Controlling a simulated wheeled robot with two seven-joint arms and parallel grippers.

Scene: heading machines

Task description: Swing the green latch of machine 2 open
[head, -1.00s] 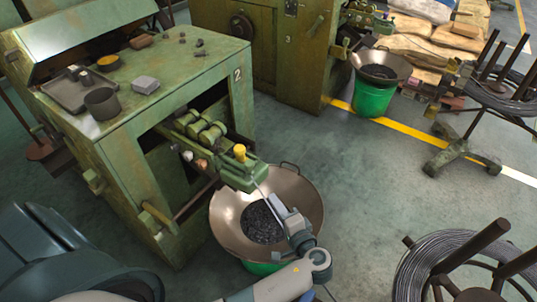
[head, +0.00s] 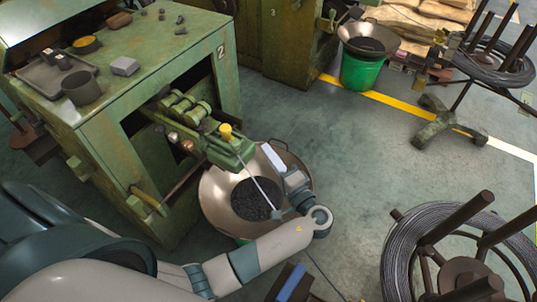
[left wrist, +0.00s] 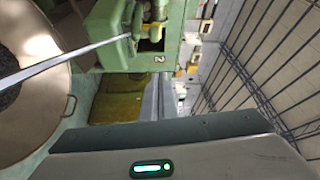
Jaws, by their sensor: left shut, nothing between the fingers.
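Machine 2 (head: 105,130) is a worn green cabinet at the left, with the number 2 on its corner. A green block (head: 231,150) with a yellow knob (head: 226,131) sticks out from its front; I take it as the latch part, but cannot tell its hinge. In the left wrist view the block (left wrist: 106,48) and yellow knob (left wrist: 152,30) are at the top. My left gripper (head: 270,155) is shut and empty, just right of the block and apart from it, above the bowl. Its fingers show in the left wrist view (left wrist: 154,98).
A metal bowl (head: 212,195) of dark pieces sits under the block. A thin rod (head: 263,188) runs from the block down across it. A wire coil (head: 400,250) stands at lower right. A green bucket (head: 358,72) stands at the back. The grey floor between is clear.

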